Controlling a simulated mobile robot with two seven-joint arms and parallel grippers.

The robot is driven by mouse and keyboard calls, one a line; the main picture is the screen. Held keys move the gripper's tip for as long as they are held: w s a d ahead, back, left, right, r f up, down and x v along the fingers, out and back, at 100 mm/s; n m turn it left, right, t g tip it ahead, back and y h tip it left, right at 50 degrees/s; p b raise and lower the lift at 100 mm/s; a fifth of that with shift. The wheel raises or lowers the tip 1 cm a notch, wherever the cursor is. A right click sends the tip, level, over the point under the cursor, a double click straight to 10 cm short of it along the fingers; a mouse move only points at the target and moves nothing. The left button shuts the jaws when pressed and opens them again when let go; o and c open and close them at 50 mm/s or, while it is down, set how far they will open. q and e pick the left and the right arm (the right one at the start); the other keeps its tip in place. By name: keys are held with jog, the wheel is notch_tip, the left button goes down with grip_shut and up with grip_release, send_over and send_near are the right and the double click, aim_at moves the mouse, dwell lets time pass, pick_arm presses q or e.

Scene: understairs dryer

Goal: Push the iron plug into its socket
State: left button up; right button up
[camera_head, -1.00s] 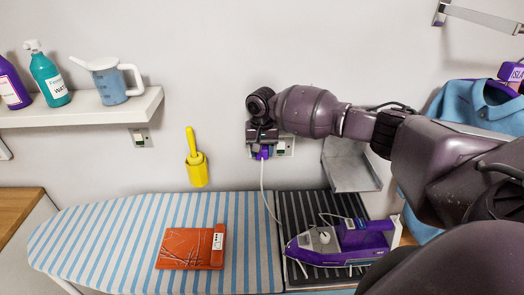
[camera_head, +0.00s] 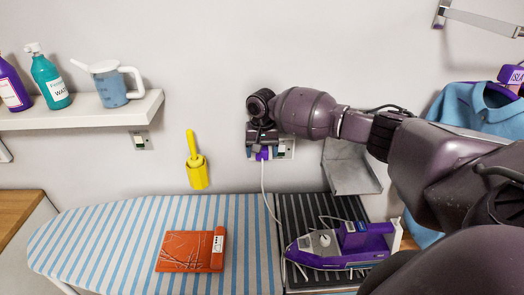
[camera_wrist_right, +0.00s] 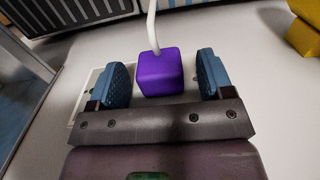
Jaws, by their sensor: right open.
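The purple iron plug (camera_head: 263,154) sits at the white wall socket (camera_head: 287,148), with its white cord hanging down. In the right wrist view the plug (camera_wrist_right: 159,73) is in front of the socket plate (camera_wrist_right: 88,97); I cannot tell how deep it sits. My right gripper (camera_head: 262,148) is at the plug, open, with one blue-padded finger on each side and a visible gap to both. The gripper hides part of the socket. The purple iron (camera_head: 345,245) rests on the dark striped rest at the right end of the board. My left gripper is not in view.
A striped ironing board (camera_head: 120,240) holds an orange packet (camera_head: 188,250). A yellow holder (camera_head: 197,172) hangs on the wall left of the socket. A grey metal bracket (camera_head: 350,168) is to the right. A shelf (camera_head: 80,115) with bottles and a jug is at left.

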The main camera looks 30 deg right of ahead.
notch_tip(320, 180, up, 9)
jog(key=shift+r+b, duration=0.2)
jog(key=shift+b, duration=0.3)
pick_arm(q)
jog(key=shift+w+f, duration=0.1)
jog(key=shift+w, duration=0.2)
pick_arm(e)
jog(key=shift+r, duration=0.7)
